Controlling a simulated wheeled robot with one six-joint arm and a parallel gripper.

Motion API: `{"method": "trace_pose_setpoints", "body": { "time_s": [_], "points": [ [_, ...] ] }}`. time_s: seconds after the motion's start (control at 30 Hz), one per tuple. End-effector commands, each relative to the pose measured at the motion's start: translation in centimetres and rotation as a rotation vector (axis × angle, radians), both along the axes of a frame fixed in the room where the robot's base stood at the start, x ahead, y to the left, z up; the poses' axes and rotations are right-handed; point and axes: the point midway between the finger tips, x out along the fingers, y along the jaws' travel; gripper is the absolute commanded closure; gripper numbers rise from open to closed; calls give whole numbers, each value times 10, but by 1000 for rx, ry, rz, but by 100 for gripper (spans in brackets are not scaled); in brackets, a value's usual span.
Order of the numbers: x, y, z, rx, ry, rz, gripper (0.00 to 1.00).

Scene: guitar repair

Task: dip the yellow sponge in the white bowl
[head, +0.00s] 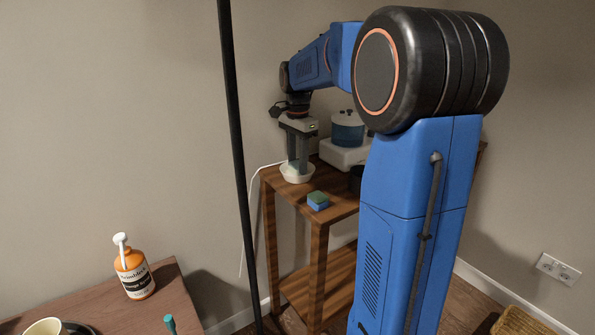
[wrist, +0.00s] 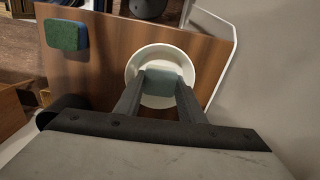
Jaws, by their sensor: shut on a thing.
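The white bowl (head: 298,177) stands on the wooden stand's top, near its left corner. It also shows in the wrist view (wrist: 133,70). My gripper (head: 298,163) points down over the bowl with its fingertips at or inside the rim. In the wrist view my gripper (wrist: 163,82) is shut on a pale grey-teal sponge-like block (wrist: 162,80), which lies within the bowl's outline. I cannot tell whether it touches the bottom or any liquid. No yellow shows on it. A second sponge (head: 318,201), green on top and blue at the side, lies apart on the stand (wrist: 68,36).
A white appliance with a blue pot (head: 348,128) stands behind the bowl on the wooden stand (head: 340,207). A black pole (head: 235,150) rises left of the stand. An orange bottle (head: 134,273) stands on the table at lower left. Bare wood lies between bowl and second sponge.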

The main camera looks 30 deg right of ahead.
Motion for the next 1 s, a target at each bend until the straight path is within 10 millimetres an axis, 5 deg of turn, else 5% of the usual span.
{"method": "trace_pose_setpoints", "body": {
  "time_s": [1.0],
  "points": [
    [0,0,56,0,0,0,82]
  ]
}}
